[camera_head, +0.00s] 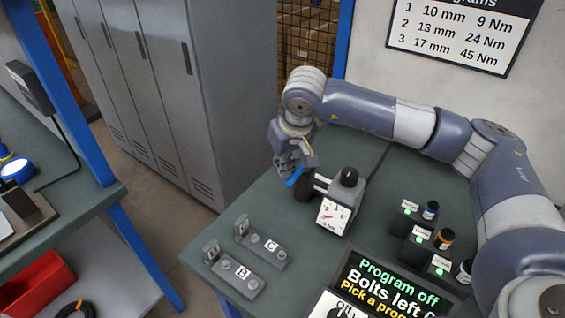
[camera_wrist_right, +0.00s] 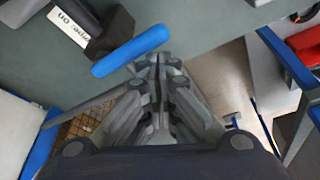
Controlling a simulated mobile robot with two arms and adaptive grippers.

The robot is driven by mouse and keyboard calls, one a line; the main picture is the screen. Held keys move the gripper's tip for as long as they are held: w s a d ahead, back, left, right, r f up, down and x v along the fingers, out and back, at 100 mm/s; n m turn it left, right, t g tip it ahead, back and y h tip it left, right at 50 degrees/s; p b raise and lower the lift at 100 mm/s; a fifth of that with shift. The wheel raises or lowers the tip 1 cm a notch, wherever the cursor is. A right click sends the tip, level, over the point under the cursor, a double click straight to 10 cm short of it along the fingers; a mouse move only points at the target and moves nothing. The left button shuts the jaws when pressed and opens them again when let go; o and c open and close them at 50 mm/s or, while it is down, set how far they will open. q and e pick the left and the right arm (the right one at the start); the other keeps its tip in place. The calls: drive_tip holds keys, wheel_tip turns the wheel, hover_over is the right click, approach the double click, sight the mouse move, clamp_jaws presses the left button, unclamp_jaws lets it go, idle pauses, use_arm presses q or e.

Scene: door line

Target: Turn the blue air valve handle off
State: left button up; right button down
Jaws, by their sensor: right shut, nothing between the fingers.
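The blue air valve handle (camera_head: 294,177) is a short blue bar at the left end of the dark valve on the bench, partly hidden by my right gripper in the head view. In the right wrist view the blue handle (camera_wrist_right: 130,50) lies slanted across the picture, just beyond the fingertips. My right gripper (camera_head: 285,165) is shut and empty. Its fingertips (camera_wrist_right: 156,64) are close beside the handle; I cannot tell if they touch it. A white label (camera_wrist_right: 70,25) with upside-down text lies near the valve. My left gripper is not in view.
A gauge box (camera_head: 333,215) with a black knob (camera_head: 349,177) stands right of the valve. Grey fixtures B (camera_head: 235,277) and C (camera_head: 263,248) sit at the bench's left edge. Several small bottles and a program display (camera_head: 385,290) are at the right. Grey lockers (camera_head: 180,80) stand behind.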

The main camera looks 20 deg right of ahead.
drive_tip(key=shift+s+f, duration=0.1)
drive_tip(key=shift+s, duration=0.1)
drive_tip(key=v, duration=1.2)
drive_tip(key=shift+w, duration=0.1)
